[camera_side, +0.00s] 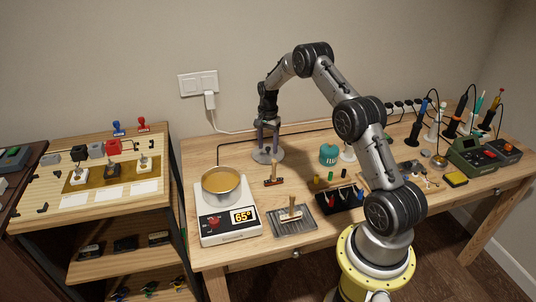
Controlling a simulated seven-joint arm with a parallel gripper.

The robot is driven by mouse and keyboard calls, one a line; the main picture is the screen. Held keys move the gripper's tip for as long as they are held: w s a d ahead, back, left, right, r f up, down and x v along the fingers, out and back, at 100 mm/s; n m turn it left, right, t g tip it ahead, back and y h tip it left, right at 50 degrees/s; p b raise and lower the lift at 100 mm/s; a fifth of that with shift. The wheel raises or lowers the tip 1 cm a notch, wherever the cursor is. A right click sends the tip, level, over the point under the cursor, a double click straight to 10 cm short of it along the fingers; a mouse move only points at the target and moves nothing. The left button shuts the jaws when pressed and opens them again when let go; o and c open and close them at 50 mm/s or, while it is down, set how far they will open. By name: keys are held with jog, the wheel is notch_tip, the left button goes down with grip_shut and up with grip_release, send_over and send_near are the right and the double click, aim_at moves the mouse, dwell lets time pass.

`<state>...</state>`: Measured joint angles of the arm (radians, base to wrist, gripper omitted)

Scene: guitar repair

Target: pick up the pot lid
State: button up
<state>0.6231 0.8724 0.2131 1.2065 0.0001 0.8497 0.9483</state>
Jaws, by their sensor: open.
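A round grey disc, which looks like the pot lid (267,157), lies flat on the wooden table near its back edge. My gripper (268,148) points straight down over it, open, with one finger on each side of the disc's middle. I cannot tell whether the fingers touch it, and any knob between them is too small to make out. The pot (221,187) stands uncovered on the white hot plate (229,232) to the front left, with yellow-brown contents. The hot plate's display reads 65°.
A small wooden-handled tool (274,181) stands just in front of the lid. A grey tray (292,220) with a brush, a black holder (339,200) and a teal container (328,153) are nearby. A cable runs behind the lid to the wall plug (210,101).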

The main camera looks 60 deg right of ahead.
grip_shut()
jog(key=shift+r, duration=0.2)
